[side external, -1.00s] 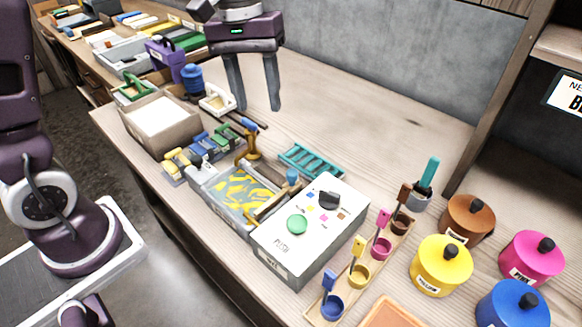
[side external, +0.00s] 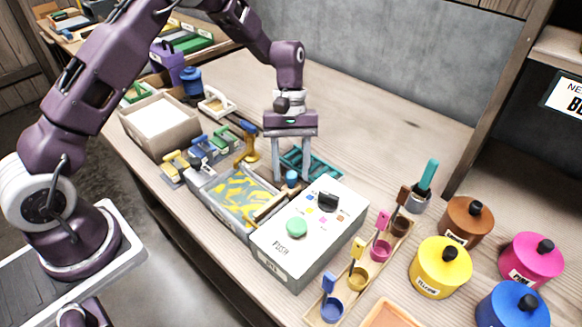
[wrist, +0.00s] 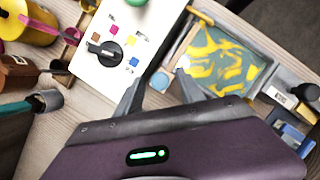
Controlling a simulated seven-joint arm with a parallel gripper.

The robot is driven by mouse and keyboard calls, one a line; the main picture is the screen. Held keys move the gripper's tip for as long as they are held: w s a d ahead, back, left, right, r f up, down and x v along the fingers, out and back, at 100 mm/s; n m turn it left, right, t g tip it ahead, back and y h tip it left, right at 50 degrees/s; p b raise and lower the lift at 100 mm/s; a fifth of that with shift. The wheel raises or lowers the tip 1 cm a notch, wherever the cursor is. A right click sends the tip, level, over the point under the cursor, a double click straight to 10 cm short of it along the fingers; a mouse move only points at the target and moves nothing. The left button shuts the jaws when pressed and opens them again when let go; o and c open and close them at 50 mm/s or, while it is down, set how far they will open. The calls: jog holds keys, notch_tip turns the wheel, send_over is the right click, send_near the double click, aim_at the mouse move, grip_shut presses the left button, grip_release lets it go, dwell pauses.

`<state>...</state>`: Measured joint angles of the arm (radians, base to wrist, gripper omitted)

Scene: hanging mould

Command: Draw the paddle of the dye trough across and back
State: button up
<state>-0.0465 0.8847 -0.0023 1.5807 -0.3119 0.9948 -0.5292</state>
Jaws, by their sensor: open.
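The dye trough (side external: 222,214) is a grey tray of blue-grey liquid with yellow swirls; it also shows in the wrist view (wrist: 268,72). Its paddle is a wooden bar (side external: 268,208) lying across the trough's end beside the white box, with a blue knob (side external: 291,178) at its far end. The bar (wrist: 182,40) and knob (wrist: 160,80) show in the wrist view. My gripper (side external: 291,178) points down, open, with its fingertips on either side of the knob. In the wrist view the knob lies between the fingertips (wrist: 159,78). I cannot tell whether either finger touches it.
A white control box (side external: 310,235) with a green button and black dial stands close beside the paddle. A teal rack (side external: 318,163) lies just behind my gripper. A wooden stamp (side external: 246,150) and colored blocks (side external: 205,148) are left. Dye cups and lidded pots (side external: 441,267) stand right.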

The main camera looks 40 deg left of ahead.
jog(key=shift+c, duration=0.5)
grip_shut()
dwell(0.8)
